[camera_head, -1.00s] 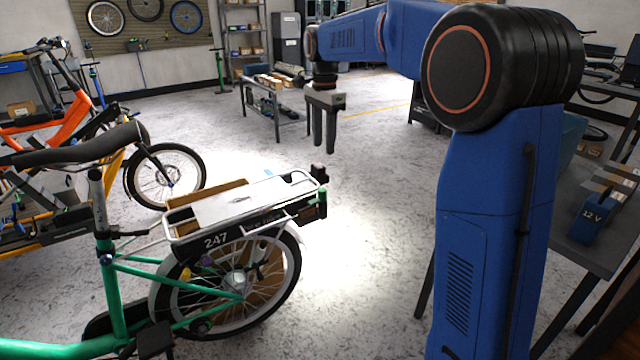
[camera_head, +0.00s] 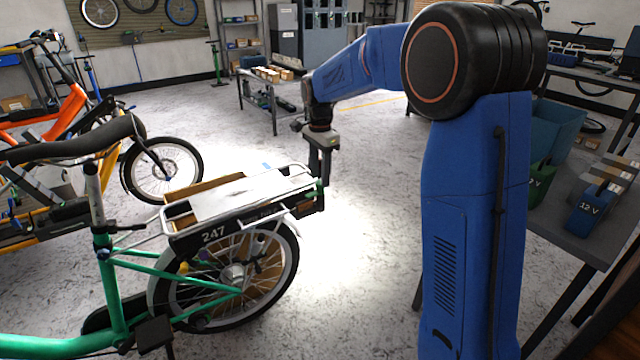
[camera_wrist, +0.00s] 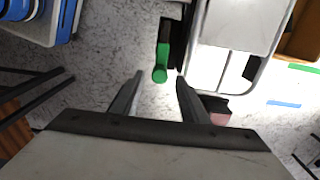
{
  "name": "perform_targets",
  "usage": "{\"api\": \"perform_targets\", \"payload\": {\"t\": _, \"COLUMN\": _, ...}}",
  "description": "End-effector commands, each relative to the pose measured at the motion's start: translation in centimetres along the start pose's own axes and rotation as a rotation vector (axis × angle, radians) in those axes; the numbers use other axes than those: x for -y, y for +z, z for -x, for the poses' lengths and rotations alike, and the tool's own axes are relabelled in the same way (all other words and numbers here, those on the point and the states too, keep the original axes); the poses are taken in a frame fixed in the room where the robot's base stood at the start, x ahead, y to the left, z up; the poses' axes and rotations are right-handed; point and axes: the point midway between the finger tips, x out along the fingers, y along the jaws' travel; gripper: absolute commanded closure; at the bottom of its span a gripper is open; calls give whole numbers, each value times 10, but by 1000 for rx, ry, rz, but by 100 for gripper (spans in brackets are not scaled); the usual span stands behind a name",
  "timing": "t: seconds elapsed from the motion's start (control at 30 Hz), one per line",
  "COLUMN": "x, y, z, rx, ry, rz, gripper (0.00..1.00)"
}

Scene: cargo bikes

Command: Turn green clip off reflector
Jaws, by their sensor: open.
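The green clip (camera_wrist: 161,62) shows in the wrist view as a short green lever beside a dark part at the end of the rear rack (camera_wrist: 207,73). It lies just ahead of the gap between my fingertips. My gripper (camera_wrist: 160,84) is open, with a finger on each side of that gap and nothing held. A dark block with a reddish face (camera_wrist: 216,107), perhaps the reflector, is partly hidden by the right finger. In the head view my gripper (camera_head: 322,180) points down at the rack's rear end, where a bit of green (camera_head: 320,190) shows beside the fingers.
The green bike (camera_head: 115,290) with its white rack (camera_head: 240,196) and plate 247 stands at the left. An orange bike (camera_head: 70,105) stands behind it. A bench (camera_head: 570,225) with boxes is at the right. The floor (camera_head: 365,220) beyond the rack is clear.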

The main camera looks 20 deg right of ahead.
Motion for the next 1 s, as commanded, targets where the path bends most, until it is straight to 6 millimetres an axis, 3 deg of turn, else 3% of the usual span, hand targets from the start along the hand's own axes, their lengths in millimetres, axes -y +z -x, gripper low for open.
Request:
{"api": "perform_targets", "payload": {"t": 0.23, "x": 0, "y": 0, "z": -30, "rx": 0, "ry": 2, "rz": 0, "gripper": 60}}
{"api": "perform_targets", "payload": {"t": 0.67, "x": 0, "y": 0, "z": -38, "rx": 0, "ry": 0, "rz": 0, "gripper": 60}}
{"api": "perform_targets", "payload": {"t": 0.83, "x": 0, "y": 0, "z": -38, "rx": 0, "ry": 0, "rz": 0, "gripper": 100}}
{"api": "perform_targets", "payload": {"t": 1.0, "x": 0, "y": 0, "z": -38, "rx": 0, "ry": 0, "rz": 3, "gripper": 100}}
